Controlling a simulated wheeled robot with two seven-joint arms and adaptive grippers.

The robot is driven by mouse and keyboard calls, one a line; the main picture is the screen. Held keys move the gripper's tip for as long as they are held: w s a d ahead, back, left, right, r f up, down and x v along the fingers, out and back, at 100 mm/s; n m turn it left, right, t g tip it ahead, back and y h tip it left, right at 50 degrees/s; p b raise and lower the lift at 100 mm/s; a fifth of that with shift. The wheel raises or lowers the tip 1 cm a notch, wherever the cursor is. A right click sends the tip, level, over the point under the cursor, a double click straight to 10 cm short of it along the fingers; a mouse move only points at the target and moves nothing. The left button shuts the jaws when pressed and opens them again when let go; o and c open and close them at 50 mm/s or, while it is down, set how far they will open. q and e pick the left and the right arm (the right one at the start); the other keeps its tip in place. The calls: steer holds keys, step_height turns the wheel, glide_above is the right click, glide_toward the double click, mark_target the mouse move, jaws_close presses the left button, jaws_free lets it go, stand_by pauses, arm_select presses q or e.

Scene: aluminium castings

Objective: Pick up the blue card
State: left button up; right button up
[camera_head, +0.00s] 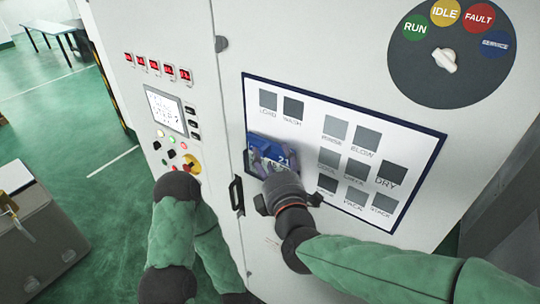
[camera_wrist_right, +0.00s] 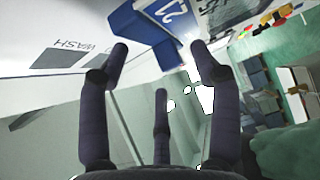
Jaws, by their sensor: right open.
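The blue card (camera_head: 272,152) shows a white "21" and is at the left part of the white panel board, below the squares marked LOAD and WASH. In the right wrist view the blue card (camera_wrist_right: 150,22) is at the top, beyond the fingertips. My right gripper (camera_head: 271,178) is right in front of the card's lower part and hides some of it. In the wrist view my right gripper (camera_wrist_right: 160,55) has its three dark fingers spread, with nothing between them. I cannot tell whether a fingertip touches the card. My left arm shows, but its gripper does not.
The board (camera_head: 420,140) with several grey labelled squares is on a white cabinet. A round status dial (camera_head: 452,55) is at upper right. A black door handle (camera_head: 237,195) is just left of the card. Buttons and a screen (camera_head: 165,110) are further left.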

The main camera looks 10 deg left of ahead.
steer(key=shift+x, duration=1.45)
steer(key=shift+s, duration=0.1)
jaws_close()
